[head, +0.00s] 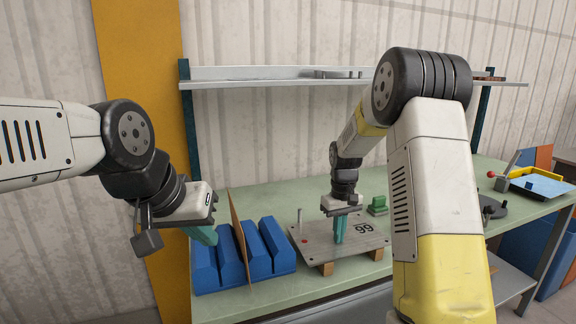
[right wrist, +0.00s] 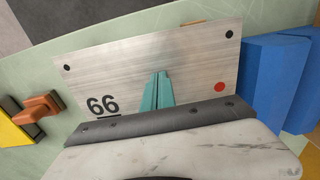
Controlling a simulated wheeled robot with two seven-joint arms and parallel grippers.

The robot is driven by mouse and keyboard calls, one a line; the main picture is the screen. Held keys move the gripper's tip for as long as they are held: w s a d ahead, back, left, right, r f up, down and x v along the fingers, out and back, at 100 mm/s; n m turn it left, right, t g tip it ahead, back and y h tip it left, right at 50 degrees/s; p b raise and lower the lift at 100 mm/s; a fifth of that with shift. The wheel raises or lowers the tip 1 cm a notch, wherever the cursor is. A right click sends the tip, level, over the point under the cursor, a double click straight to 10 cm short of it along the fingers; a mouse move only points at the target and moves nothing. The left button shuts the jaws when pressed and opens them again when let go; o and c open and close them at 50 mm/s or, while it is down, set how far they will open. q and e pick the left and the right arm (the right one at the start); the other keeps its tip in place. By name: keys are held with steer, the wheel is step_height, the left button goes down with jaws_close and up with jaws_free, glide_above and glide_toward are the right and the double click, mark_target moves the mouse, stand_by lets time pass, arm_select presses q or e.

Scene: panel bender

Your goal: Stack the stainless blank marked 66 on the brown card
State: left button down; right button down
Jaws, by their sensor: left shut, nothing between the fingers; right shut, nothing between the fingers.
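The stainless blank marked 66 (head: 312,250) lies flat on small wooden blocks on the green bench; its mark appears upside down in the head view. It also fills the middle of the right wrist view (right wrist: 190,62), with black corner dots and a red dot. The brown card (head: 238,232) stands on edge, slightly tilted, between blue blocks left of the blank. My right gripper (head: 340,238) is shut and empty, pointing down over the blank; I cannot tell if its tips touch it. My left gripper (head: 206,238) is shut and empty by the leftmost blue block.
Blue blocks (head: 268,248) form a rack on the bench. A green piece (head: 378,204) sits behind the blank, and a dark round fixture (head: 490,208) and a yellow-edged tray (head: 540,186) are to the right. A shelf (head: 270,80) spans the wall above.

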steer(key=shift+a, duration=0.1)
steer(key=shift+w+r, duration=0.15)
steer(key=shift+r, duration=3.35)
steer(key=s+r+m+t+y, duration=0.1)
steer(key=s+r+t, duration=0.2)
steer(key=s, duration=1)
steer(key=s+r+m+t+y, duration=0.1)
steer(key=s+r+m+t, duration=0.1)
steer(key=s+r, duration=0.7)
steer(key=s+t, duration=0.1)
steer(key=s, duration=0.4)
steer(key=shift+s+a, duration=0.3)
